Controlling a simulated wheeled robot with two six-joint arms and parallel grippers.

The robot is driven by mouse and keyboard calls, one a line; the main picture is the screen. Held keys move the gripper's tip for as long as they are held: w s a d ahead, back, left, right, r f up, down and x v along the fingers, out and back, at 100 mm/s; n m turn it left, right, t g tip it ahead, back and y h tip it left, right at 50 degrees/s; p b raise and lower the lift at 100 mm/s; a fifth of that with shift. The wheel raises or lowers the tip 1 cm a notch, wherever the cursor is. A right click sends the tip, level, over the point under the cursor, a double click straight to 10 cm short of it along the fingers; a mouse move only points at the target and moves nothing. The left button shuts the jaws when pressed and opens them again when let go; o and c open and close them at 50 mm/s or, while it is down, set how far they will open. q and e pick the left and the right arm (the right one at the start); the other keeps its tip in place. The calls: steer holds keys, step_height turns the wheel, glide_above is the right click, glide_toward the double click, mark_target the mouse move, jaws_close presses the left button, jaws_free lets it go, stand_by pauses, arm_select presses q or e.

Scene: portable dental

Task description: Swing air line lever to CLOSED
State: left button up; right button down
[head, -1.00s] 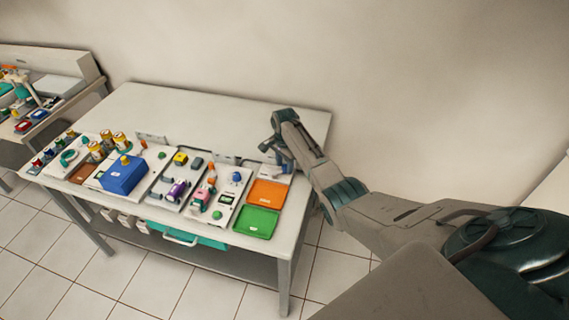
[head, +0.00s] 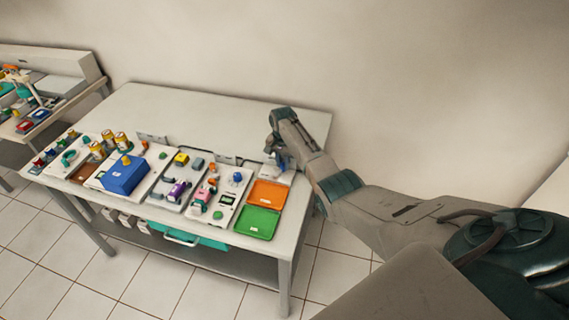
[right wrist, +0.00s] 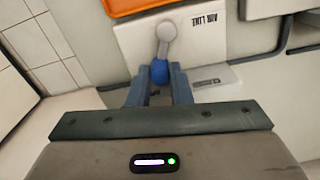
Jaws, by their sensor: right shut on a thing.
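The air line lever (right wrist: 164,45) shows in the right wrist view as a short grey arm with a blue knob (right wrist: 160,72) at its end. Its round pivot sits on a white plate (right wrist: 205,35) printed AIR LINE, which reads upside down here. My right gripper (right wrist: 158,88) is shut on the lever at its blue knob, one blue finger on each side. In the head view my right gripper (head: 277,156) is at the right end of the bench, behind the orange tray; it and the arm partly hide the lever. My left gripper is not in view.
The orange tray (head: 268,194) and green tray (head: 257,222) lie in front of the plate on the white bench (head: 205,106). Panels with small parts and a blue box (head: 124,175) stand to the left. The bench's back strip is clear. A wall is behind.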

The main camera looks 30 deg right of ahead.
steer(key=n, duration=0.2)
steer(key=w+n, duration=0.1)
steer(key=a+n, duration=0.1)
steer(key=n, duration=0.1)
steer(key=shift+w+n, duration=0.3)
steer(key=shift+w, duration=0.1)
stand_by(0.4)
steer(key=c, duration=1.3)
jaws_free()
steer(key=shift+a, duration=0.1)
